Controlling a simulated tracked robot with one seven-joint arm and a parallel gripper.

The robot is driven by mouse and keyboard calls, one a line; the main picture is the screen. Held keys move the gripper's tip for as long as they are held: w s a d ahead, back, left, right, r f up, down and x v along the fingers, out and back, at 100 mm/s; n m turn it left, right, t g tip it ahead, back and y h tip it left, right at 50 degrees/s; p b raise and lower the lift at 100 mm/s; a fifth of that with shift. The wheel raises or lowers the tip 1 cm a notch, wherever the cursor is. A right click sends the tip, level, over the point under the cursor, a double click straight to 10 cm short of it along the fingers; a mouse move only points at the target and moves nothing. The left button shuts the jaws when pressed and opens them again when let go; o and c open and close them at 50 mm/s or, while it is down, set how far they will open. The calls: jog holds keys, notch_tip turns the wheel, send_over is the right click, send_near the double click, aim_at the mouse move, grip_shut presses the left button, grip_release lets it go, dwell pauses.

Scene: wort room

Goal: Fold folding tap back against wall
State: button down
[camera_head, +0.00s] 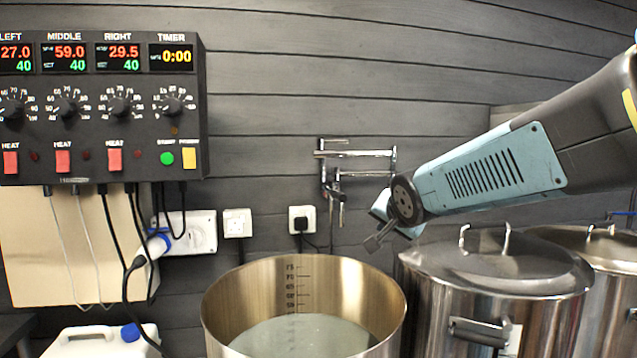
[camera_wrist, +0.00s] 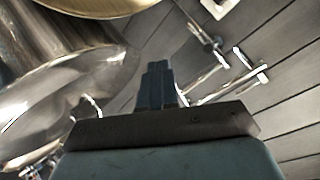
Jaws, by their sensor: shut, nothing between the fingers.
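The folding tap (camera_head: 352,154) is a chrome, jointed pipe on the dark plank wall, above and behind the open pot. Its arms lie close to the wall, with a thin spout hanging down. In the wrist view the tap (camera_wrist: 234,75) is at the upper right, tilted by the camera. My gripper (camera_head: 371,245) is shut and empty, just right of and below the tap, above the gap between the open pot and the lidded pot. In the wrist view my gripper's fingers (camera_wrist: 158,70) are together, near the tap's pipes; whether they touch is unclear.
An open steel pot (camera_head: 215,303) holds pale liquid below the tap. Lidded pots (camera_head: 497,268) stand to the right under my arm. A control panel (camera_head: 100,110) with hanging cables is at left. Wall sockets (camera_head: 236,223) sit left of the tap. The upper wall is clear.

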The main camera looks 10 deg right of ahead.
jog(key=w+r+m+t+y, duration=0.1)
jog(key=w+r+m+t, duration=0.25)
jog(key=w, duration=0.45)
jog(key=m+t+y, duration=0.2)
jog(key=m+y, duration=0.1)
jog(key=y, duration=0.2)
send_near(324, 179)
jog(key=x, duration=0.7)
